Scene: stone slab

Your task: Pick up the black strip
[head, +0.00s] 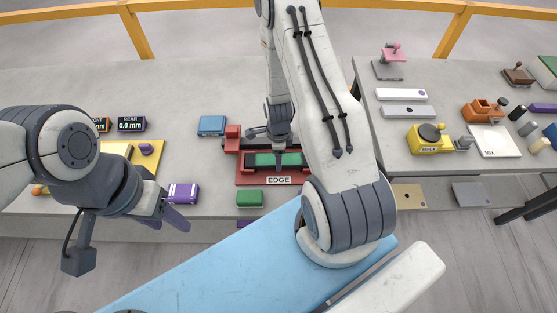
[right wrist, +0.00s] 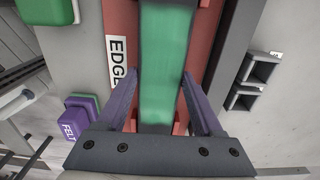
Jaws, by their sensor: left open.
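A red fixture (head: 243,180) marked EDGE sits at the middle of the stone slab. A green block (head: 290,159) lies in it, with dark material showing at its ends; I cannot tell if this is the black strip. In the right wrist view the green block (right wrist: 165,60) has a dark end (right wrist: 155,129) between the purple fingers. My right gripper (right wrist: 161,85) straddles it; whether the fingers press on it is unclear. My left gripper (head: 168,222) is open and empty in front of the slab, near a purple FELT block (head: 183,193).
A blue block (head: 212,125) and a green block (head: 249,198) stand beside the fixture. Two readouts (head: 131,124) and a yellow plate (head: 153,160) are at the left. Pale strips (head: 402,94), a yellow device (head: 422,141) and a white MIX plate (head: 497,141) occupy the right table.

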